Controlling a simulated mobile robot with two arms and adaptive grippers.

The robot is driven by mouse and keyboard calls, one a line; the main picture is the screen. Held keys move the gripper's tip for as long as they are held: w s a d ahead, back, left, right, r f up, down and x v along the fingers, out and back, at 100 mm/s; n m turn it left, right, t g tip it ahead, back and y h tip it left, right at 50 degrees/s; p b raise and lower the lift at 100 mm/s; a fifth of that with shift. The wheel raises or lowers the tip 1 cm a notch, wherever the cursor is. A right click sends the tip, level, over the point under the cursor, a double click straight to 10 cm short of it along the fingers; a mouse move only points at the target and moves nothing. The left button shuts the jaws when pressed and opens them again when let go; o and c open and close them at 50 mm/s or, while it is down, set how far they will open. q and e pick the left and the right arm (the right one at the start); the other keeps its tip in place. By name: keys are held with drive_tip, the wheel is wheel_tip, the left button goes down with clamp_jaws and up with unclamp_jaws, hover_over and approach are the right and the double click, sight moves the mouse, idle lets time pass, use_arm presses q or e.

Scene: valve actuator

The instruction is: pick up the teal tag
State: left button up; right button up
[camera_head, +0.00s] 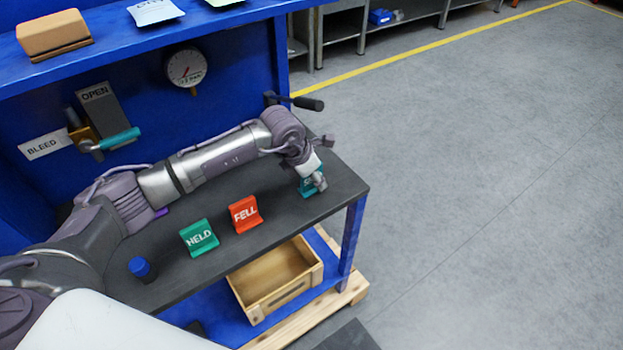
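A teal tag (307,191) stands near the right end of the dark bench top (340,192). Its lettering is mostly hidden behind my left gripper (320,183). My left arm reaches in from the left across the bench, and its gripper points down in front of the tag, overlapping it in the picture. I cannot tell whether the fingers touch the tag or whether they are open or shut. A green tag marked HELD (199,238) and a red-orange tag marked FELL (245,214) stand to the left on the bench. My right gripper is not in view.
A blue-capped item (141,268) is at the bench's front left. A blue back panel carries a gauge (187,67), an OPEN plate (99,100), a BLEED label (45,145) and a teal-handled valve (119,139). A wooden crate (275,300) lies below. Floor at right is clear.

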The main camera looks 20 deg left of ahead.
use_arm(q)
clamp_jaws()
drive_tip(key=shift+r, duration=0.1)
